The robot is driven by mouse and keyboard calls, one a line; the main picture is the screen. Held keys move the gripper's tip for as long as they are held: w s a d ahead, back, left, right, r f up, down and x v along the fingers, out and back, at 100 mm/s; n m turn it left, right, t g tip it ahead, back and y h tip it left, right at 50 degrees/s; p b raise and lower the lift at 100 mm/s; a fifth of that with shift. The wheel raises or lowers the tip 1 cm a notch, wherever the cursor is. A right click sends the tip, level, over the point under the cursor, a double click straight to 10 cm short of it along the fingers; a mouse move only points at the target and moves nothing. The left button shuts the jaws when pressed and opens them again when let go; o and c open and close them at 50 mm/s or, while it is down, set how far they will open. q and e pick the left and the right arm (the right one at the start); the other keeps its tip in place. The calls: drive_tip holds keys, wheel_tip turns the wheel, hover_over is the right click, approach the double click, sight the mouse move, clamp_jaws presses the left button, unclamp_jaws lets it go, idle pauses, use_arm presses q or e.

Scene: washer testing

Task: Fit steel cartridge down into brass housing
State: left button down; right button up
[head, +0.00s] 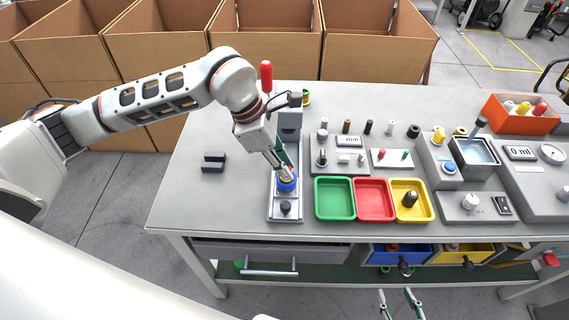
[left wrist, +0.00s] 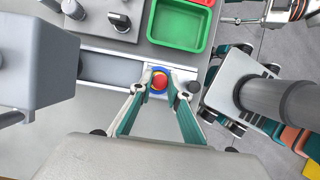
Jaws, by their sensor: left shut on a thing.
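My left gripper (head: 284,172) reaches down over a grey press fixture (head: 272,211). Its fingers (left wrist: 161,84) are shut on a red-topped part (left wrist: 159,82), with a yellow, brass-like ring and a blue ring (left wrist: 153,91) around it in the left wrist view. The blue seat also shows in the head view (head: 287,185). The part's body is hidden, so I cannot tell that it is the steel cartridge, nor how deep it sits. My right gripper (head: 399,303) is at the bottom edge of the head view, its fingers apart and empty, below the table front.
The fixture has a red-handled lever (head: 266,77) and a dark knob (head: 285,207). Green (head: 335,214), red (head: 374,216) and yellow (head: 424,213) trays stand to its right. A small black block (head: 214,161) lies left. Several small cylinders stand behind the trays. The table's left front is clear.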

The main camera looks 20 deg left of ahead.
use_arm(q)
drive_tip(key=c, duration=1.8)
unclamp_jaws()
drive_tip(key=shift+c, duration=0.2)
